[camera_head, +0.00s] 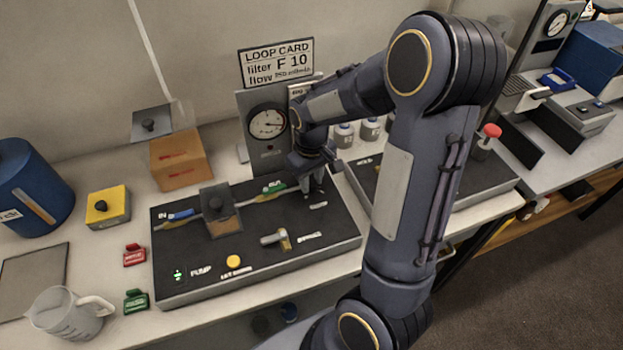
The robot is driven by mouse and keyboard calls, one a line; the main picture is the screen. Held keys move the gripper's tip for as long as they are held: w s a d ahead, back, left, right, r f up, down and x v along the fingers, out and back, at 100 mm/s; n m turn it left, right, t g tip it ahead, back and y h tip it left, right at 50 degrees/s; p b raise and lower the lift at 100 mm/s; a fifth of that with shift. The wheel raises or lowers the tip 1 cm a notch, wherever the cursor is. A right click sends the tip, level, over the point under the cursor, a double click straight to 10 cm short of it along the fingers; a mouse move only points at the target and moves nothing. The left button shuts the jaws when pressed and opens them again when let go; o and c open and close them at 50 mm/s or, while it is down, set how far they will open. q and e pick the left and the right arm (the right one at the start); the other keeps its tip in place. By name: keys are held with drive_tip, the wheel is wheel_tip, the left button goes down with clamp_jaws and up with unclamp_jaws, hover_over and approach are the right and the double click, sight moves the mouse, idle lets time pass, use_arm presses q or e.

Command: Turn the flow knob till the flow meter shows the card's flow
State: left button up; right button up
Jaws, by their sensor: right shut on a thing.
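The loop card (276,63) on the back wall reads "filter F 10"; its small flow figure is too blurred to read. A round dial gauge (267,123) stands on a grey plate behind the black panel (205,275). I cannot tell whether this dial is the flow meter, and its reading is too small to make out. A white-labelled part beside it is partly hidden by my arm. My right gripper (312,187) points down at the panel's right rear, shut on a small part there. Its fingers mostly hide that part, which sits where the flow knob could be. My left gripper is out of view.
The panel also bears a bypass handle (282,239), a yellow button (233,262) and a filter block (221,212). A cardboard box (180,158), a yellow box (108,206), a blue drum (32,187) and a clear jug (70,314) stand left. My right arm covers the centre right.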

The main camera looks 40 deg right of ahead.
sight(311, 183)
drive_tip(key=m, duration=0.6)
drive_tip(key=shift+m, duration=0.4)
idle(0.3)
drive_tip(key=o, duration=1)
drive_tip(key=shift+c, duration=0.2)
wheel_tip(311, 183, up, 8)
drive_tip(key=shift+f, duration=0.1)
